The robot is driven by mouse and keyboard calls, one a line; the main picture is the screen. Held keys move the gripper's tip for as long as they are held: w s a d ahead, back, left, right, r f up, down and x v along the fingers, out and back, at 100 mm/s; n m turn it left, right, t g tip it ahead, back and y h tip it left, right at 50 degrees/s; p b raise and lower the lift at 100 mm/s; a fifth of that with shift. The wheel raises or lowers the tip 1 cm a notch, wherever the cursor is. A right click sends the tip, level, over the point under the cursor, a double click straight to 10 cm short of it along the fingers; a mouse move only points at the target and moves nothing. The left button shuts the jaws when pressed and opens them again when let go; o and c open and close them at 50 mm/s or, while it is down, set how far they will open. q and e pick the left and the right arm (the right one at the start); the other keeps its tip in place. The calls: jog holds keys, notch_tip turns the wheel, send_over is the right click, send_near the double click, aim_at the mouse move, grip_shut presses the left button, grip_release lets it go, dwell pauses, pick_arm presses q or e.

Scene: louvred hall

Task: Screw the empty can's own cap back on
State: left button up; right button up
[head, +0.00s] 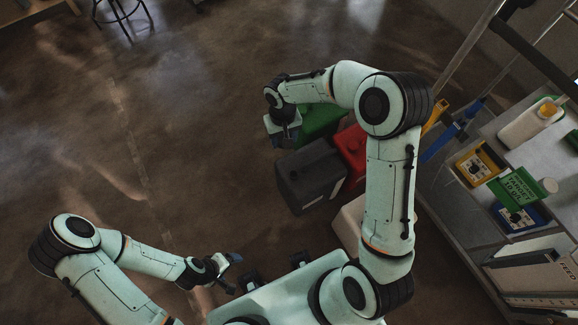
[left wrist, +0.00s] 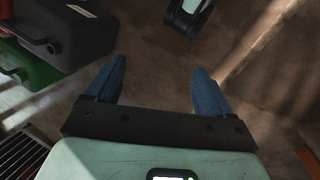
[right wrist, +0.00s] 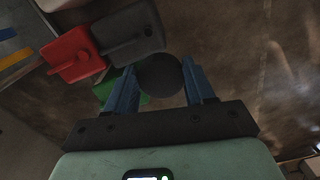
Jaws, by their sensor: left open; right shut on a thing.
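My right gripper (head: 283,128) is shut on a dark round cap (right wrist: 160,75), which shows between its fingers in the right wrist view. It is over the floor beside a group of cans. A dark grey can (head: 309,176) stands nearest, with a red can (head: 351,147) and a green can (head: 320,122) beside it. The right arm partly hides a whitish can (head: 346,222). I cannot tell which can is empty. My left gripper (head: 232,265) is open and empty, low and left of my base; its fingers (left wrist: 155,85) show apart in the left wrist view.
A bench at the right holds a white jug (head: 530,122) with a yellow cap, a yellow device (head: 478,163), a blue device (head: 517,217) and a green sign (head: 519,187). A stool (head: 124,14) stands far off. The floor at left is clear.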

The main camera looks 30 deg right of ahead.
notch_tip(320, 180, down, 12)
jog(key=d+m+b, duration=0.1)
jog(key=b, duration=0.4)
jog(key=m+b, duration=0.3)
jog(key=b, duration=0.9)
send_over(294, 174)
jog(key=s+a, duration=0.1)
jog(key=s, duration=0.1)
notch_tip(294, 174, down, 22)
notch_tip(294, 174, down, 5)
jog(key=b, duration=0.2)
jog(key=shift+w+a+f+b, duration=0.1)
jog(key=shift+f+b, duration=0.05)
jog(key=shift+b, duration=0.25)
pick_arm(q)
jog(key=w+a+f+t, duration=0.1)
jog(key=w+a+f, duration=0.1)
jog(key=f, duration=1)
jog(key=w+a+f+n+t+y, duration=0.1)
jog(key=w+a+f, duration=0.2)
jog(key=f, duration=0.9)
jog(key=shift+a+f+y+b, duration=0.3)
jog(key=shift+a+b, duration=0.05)
jog(key=shift+b, duration=0.05)
pick_arm(e)
jog(key=shift+f, duration=0.6)
pick_arm(q)
jog(key=shift+w, duration=0.1)
